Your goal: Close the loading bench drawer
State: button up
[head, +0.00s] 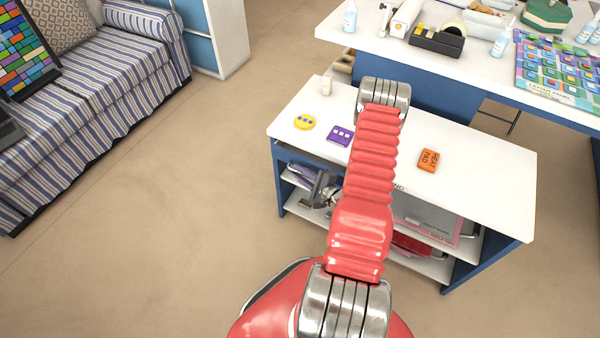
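The loading bench (480,190) stands in the middle of the head view, with a white top and a blue frame. Part of its lettering, ending in "NG", shows beside my arm. I cannot clearly make out the drawer; my red arm covers the middle of the bench front. My gripper (324,190) shows as grey metal parts left of my arm, low at the bench's front side, partly hidden by the arm. I cannot tell whether its fingers are open or whether it touches anything.
On the bench top lie a yellow disc (304,122), a purple block (340,135) and an orange heat pad (428,160). Grey and pink sheets (425,217) lie below. A white worktable (400,55) stands behind, a striped sofa (110,75) at left. Floor between is clear.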

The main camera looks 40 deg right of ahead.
jog(key=shift+c, duration=0.2)
grip_shut()
dwell(0.4)
